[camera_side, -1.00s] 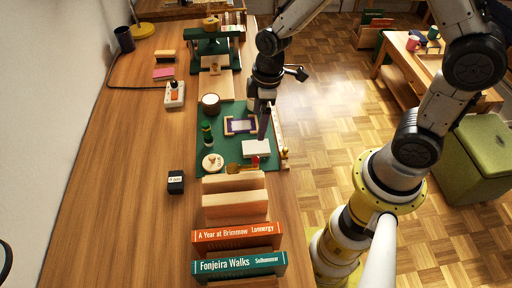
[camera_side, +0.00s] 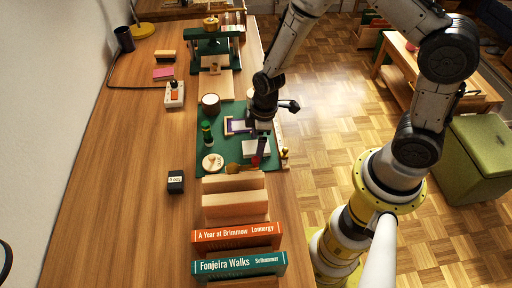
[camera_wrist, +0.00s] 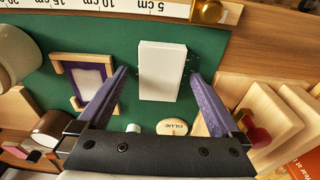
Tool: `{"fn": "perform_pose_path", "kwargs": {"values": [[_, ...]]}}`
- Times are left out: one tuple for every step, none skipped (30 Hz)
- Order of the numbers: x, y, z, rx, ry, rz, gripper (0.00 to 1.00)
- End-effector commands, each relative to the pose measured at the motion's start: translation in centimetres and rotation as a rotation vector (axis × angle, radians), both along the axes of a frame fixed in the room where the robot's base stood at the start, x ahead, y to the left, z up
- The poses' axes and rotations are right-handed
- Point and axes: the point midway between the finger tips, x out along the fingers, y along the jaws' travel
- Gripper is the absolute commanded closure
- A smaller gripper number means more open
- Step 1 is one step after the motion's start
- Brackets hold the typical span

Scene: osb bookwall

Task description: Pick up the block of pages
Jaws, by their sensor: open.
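The block of pages (camera_wrist: 162,72) is a white rectangular block lying flat on a green mat (camera_wrist: 215,45). In the wrist view it lies between and just beyond the two purple fingertips of my gripper (camera_wrist: 158,80), with a gap on each side. My gripper is open and empty. In the side view the block of pages (camera_side: 250,148) is partly hidden by my gripper (camera_side: 262,150), which hangs over its right part. I cannot tell how high the fingertips are above the mat.
A purple-and-wood frame (camera_wrist: 88,80) lies left of the block. A glue lid (camera_wrist: 172,127) is close by. Wooden boards (camera_wrist: 270,110) and a red-topped peg (camera_wrist: 255,135) stand right. A ruler (camera_wrist: 110,8) runs along the mat's edge. Upright books (camera_side: 238,236) stand nearer the camera.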

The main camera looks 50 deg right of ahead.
Motion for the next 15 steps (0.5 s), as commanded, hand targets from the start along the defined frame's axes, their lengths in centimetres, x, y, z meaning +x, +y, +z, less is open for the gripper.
{"fn": "perform_pose_path", "kwargs": {"values": [[0.01, 0.01, 0.02, 0.000, 0.000, 0.000, 0.00], [0.01, 0.01, 0.02, 0.000, 0.000, 0.000, 0.00], [0.00, 0.00, 0.03, 0.000, 0.000, 0.000, 0.02], [0.00, 0.00, 0.04, 0.000, 0.000, 0.000, 0.07], [0.00, 0.00, 0.04, 0.000, 0.000, 0.000, 0.13], [0.00, 0.00, 0.04, 0.000, 0.000, 0.000, 0.20], [0.00, 0.00, 0.05, 0.000, 0.000, 0.001, 0.25], [0.00, 0.00, 0.05, 0.000, 0.000, 0.001, 0.31], [0.00, 0.00, 0.05, 0.000, 0.000, 0.001, 0.38], [0.00, 0.00, 0.05, 0.000, 0.000, 0.001, 0.43], [0.00, 0.00, 0.05, 0.000, 0.000, 0.001, 0.49], [0.00, 0.00, 0.06, 0.000, 0.000, 0.001, 0.56], [0.00, 0.00, 0.06, 0.000, 0.000, 0.001, 0.61], [0.00, 0.00, 0.06, 0.000, 0.000, 0.001, 0.67], [0.01, -0.01, 0.06, 0.000, 0.000, 0.000, 0.74]]}}
